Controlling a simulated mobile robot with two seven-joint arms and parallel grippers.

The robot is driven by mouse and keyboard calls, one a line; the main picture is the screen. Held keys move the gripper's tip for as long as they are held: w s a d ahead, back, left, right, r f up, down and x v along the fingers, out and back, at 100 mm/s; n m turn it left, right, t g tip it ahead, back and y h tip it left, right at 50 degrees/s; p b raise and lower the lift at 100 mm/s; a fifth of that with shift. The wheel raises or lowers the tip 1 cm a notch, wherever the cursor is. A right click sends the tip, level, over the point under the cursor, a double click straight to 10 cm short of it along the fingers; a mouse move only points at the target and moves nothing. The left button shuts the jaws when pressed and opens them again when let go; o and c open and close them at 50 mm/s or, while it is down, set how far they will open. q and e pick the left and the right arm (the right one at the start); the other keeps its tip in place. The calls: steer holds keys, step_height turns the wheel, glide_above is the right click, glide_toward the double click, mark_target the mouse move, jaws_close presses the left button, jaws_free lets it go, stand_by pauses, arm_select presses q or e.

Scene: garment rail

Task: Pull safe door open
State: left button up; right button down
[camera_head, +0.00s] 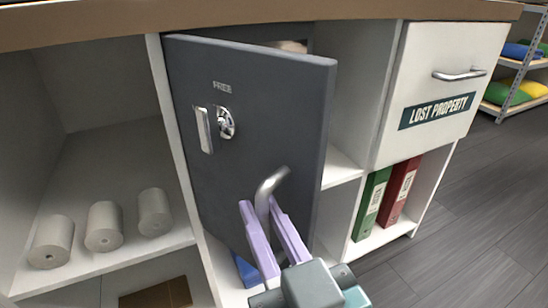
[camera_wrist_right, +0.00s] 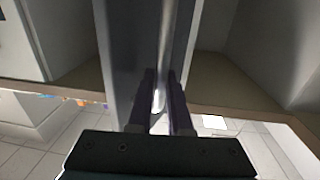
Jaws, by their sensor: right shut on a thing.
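The dark grey safe door (camera_head: 250,120) stands ajar in the counter, its right edge swung out from the safe opening. It has a dial (camera_head: 225,123), a short vertical handle (camera_head: 202,130) and a curved metal lever handle (camera_head: 266,186) low near its right edge. My right gripper (camera_head: 262,210) has its purple fingers on either side of the lever and is shut on it. In the right wrist view the lever (camera_wrist_right: 168,60) runs down between the fingers (camera_wrist_right: 160,100), beside the door (camera_wrist_right: 130,60). My left gripper is not in view.
A drawer marked LOST PROPERTY (camera_head: 438,110) is at right, above green (camera_head: 370,203) and red (camera_head: 399,190) binders. Open floor (camera_head: 470,220) lies at right. A metal rack (camera_head: 515,85) stands behind.

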steer(key=c, duration=0.8)
jaws_free()
steer(key=shift+c, duration=0.2)
